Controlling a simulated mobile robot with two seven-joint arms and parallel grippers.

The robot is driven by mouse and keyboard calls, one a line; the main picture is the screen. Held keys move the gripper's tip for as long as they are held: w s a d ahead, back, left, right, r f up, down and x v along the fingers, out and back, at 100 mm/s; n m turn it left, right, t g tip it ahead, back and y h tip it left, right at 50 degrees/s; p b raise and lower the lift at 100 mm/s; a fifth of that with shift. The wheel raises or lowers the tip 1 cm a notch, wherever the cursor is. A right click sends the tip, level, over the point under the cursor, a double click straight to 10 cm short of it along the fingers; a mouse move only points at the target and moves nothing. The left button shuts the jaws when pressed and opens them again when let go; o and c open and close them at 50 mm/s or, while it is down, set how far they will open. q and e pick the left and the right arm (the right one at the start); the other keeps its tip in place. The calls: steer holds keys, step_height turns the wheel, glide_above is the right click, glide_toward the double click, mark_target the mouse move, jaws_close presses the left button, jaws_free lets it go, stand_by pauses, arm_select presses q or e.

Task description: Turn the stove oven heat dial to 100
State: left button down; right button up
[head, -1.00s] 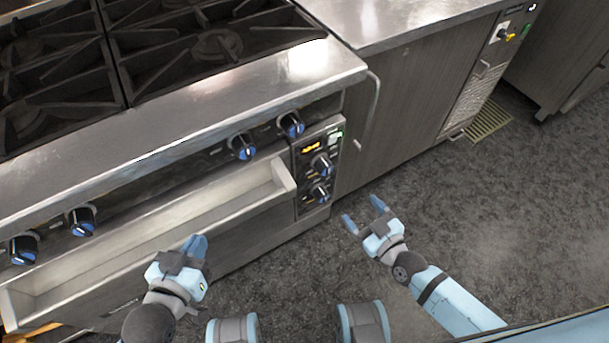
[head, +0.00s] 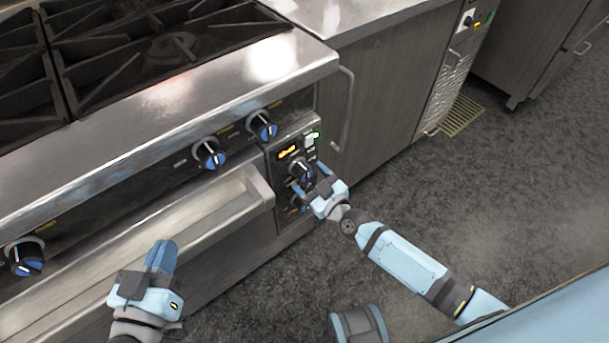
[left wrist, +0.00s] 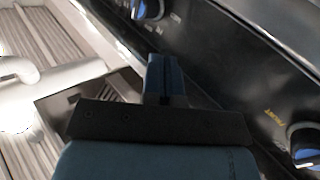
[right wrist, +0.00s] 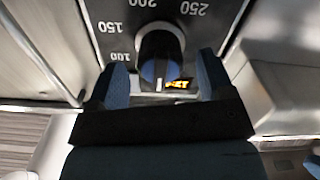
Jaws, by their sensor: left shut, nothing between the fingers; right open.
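The oven control panel (head: 284,164) is at the right end of the stove front. Its upper dial (head: 301,172) is black and blue. In the right wrist view the dial (right wrist: 159,50) shows with upside-down numbers 100, 150, 200 and 250 around it. Its white mark points down toward an orange display (right wrist: 179,85), not at the 100. My right gripper (head: 310,179) is open, one finger on each side of this dial. I cannot tell whether the fingers touch it. My left gripper (head: 163,252) is shut and empty, in front of the stove's long front ledge.
A lower dial (head: 298,203) sits just under the upper one, partly hidden by my right gripper. Several burner knobs (head: 209,154) line the stove front. A vertical handle (head: 344,110) stands right of the panel. The floor (head: 480,200) at right is clear.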

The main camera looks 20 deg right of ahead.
steer(key=shift+x, duration=0.9)
arm_select(q)
steer(key=shift+d+r+t+h, duration=0.15)
steer(key=shift+r+t+h, duration=0.15)
steer(key=shift+r, duration=0.25)
arm_select(e)
steer(key=shift+w+a, duration=0.1)
steer(key=shift+w, duration=0.1)
steer(key=c, duration=0.9)
arm_select(q)
steer(key=shift+f, duration=0.15)
